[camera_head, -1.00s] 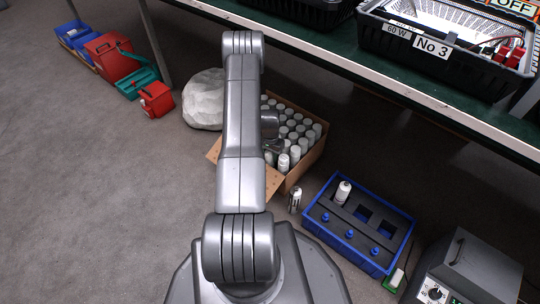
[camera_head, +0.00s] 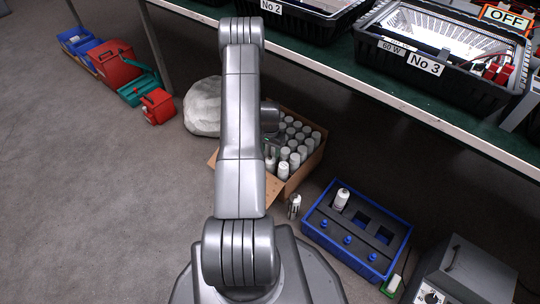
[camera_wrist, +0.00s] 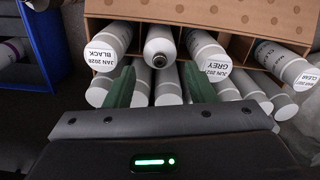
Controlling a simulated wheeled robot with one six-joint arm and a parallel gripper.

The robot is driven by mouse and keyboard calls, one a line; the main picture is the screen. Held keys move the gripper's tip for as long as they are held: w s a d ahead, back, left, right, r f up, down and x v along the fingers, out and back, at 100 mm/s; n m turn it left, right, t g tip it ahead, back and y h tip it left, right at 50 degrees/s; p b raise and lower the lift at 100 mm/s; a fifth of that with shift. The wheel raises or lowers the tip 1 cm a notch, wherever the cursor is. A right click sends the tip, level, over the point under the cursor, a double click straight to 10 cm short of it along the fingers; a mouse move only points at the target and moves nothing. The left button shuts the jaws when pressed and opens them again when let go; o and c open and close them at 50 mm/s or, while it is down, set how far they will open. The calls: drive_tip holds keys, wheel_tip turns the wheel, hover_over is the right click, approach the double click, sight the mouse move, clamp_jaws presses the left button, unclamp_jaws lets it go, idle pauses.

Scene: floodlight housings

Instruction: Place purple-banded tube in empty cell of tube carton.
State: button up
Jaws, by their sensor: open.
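The tube carton (camera_head: 307,174) is an open cardboard box packed with white tubes, left of the blue tray in the head view. In the wrist view its flap (camera_wrist: 215,12) is at the top. My gripper (camera_wrist: 160,88) is open over the carton, its green fingers either side of a tube with a bare nozzle (camera_wrist: 160,48). Neighbouring tubes show flat labelled ends reading BLACK and GREY. A tube with a purple mark (camera_wrist: 10,50) shows at the left edge, inside the blue tray; a white tube (camera_head: 341,198) stands there in the head view. I cannot make out an empty cell.
The blue tray (camera_head: 318,238) has dark openings and several blue knobs. A grey boulder (camera_head: 203,106) is behind the carton. A bench (camera_head: 400,98) overhangs the right. A grey box with a dial (camera_head: 455,270) is front right.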

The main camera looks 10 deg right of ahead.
drive_tip(key=shift+r+p, duration=0.35)
drive_tip(key=shift+r, duration=1.5)
